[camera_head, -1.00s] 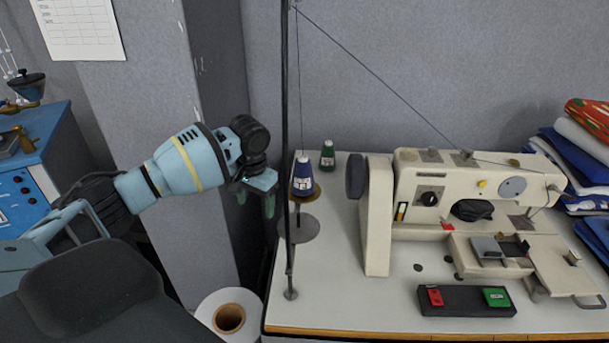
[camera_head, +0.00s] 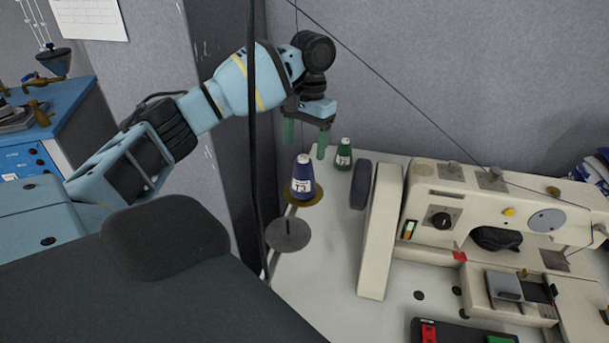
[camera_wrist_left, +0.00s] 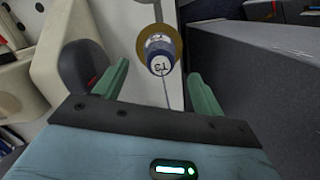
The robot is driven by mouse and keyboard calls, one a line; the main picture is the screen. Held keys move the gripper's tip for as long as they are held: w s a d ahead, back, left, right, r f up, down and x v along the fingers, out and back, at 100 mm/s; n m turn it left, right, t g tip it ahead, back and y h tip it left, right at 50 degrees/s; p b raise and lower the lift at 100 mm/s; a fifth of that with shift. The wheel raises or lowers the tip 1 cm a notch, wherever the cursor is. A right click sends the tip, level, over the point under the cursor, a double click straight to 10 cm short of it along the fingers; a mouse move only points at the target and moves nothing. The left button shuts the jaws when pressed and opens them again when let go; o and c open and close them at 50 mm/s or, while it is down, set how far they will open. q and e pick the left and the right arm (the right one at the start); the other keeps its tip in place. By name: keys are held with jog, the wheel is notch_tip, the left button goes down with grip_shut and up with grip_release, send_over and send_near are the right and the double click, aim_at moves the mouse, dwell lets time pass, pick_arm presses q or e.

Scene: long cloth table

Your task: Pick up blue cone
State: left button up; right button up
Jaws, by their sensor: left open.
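The blue cone (camera_head: 303,178) is a blue thread spool with a white label. It stands upright on a round brown disc (camera_head: 303,195) on the thread stand. My left gripper (camera_head: 305,138) is open, with green fingers pointing down, above and just behind the blue cone in the head view. In the left wrist view the blue cone (camera_wrist_left: 159,54) shows from above, ahead of and between the two open fingertips (camera_wrist_left: 158,80), with nothing held. My right gripper is not in view.
A green cone (camera_head: 343,154) stands just right of the left gripper. The cream sewing machine (camera_head: 480,215) fills the right side. A thin dark pole (camera_head: 252,130) rises left of the blue cone. An empty grey disc (camera_head: 288,234) sits in front. A thread runs overhead.

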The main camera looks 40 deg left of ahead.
aim_at(304, 156)
pick_arm(q)
jog(key=shift+a+f, duration=0.1)
jog(key=shift+f, duration=3.05)
jog(key=c, duration=1.2)
